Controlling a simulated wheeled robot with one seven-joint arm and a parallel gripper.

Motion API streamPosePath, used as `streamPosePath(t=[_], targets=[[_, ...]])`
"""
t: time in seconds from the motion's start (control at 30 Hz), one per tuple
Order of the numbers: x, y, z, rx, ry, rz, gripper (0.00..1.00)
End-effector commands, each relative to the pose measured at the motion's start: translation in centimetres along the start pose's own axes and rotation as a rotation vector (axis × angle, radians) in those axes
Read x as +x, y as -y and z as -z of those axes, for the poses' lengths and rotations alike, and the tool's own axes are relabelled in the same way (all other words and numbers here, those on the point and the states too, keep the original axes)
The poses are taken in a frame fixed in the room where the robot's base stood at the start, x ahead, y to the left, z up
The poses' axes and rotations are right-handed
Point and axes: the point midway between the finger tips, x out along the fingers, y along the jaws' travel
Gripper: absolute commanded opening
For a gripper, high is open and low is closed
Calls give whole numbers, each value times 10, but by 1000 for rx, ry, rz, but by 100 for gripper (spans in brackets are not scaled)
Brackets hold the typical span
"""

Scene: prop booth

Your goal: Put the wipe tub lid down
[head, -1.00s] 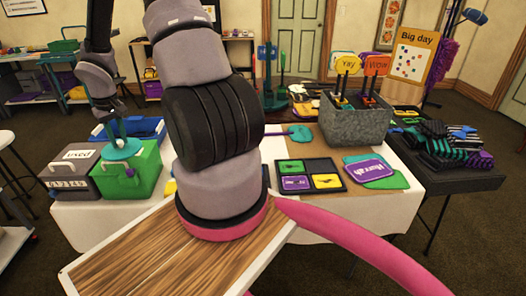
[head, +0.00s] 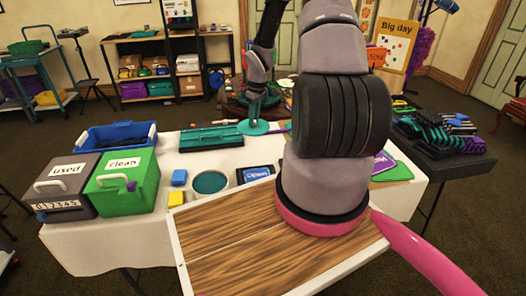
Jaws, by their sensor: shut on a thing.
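The wipe tub lid, a round teal disc (head: 254,128) with a raised grip in its middle, is in the head view just left of my arm. My gripper (head: 257,108) is shut on that grip from above, and the lid hangs about level. It appears over the back part of the white-covered table (head: 95,250); whether it touches the cloth is hard to tell. A round container (head: 209,182) with a dark rim and teal inside stands nearer the front, and may be the open wipe tub.
A grey box marked "used" (head: 66,187), a green box marked "clean" (head: 122,182) and a blue bin (head: 115,135) stand at the left. A teal case (head: 210,138) lies left of the lid. My arm hides the table's middle right. Some white cloth shows bare around the round container.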

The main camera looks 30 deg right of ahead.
Motion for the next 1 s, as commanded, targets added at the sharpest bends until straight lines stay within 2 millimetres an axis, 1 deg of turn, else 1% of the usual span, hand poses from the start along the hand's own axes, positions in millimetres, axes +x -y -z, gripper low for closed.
streamPosePath(t=[0.03, 0.1, 0.23, 0.5, 0.73, 0.9, 1.0], targets=[[6, -8, -4, -37, -1, 5, 0], [11, -16, -8, -88, -4, 8, 0], [20, -23, -13, -144, -7, 12, 0], [68, -25, -19, -158, -6, 12, 0], [86, -25, -21, -157, -7, 12, 0], [111, -25, -24, -156, -6, 13, 0], [117, -25, -24, -157, -8, 11, 0]])
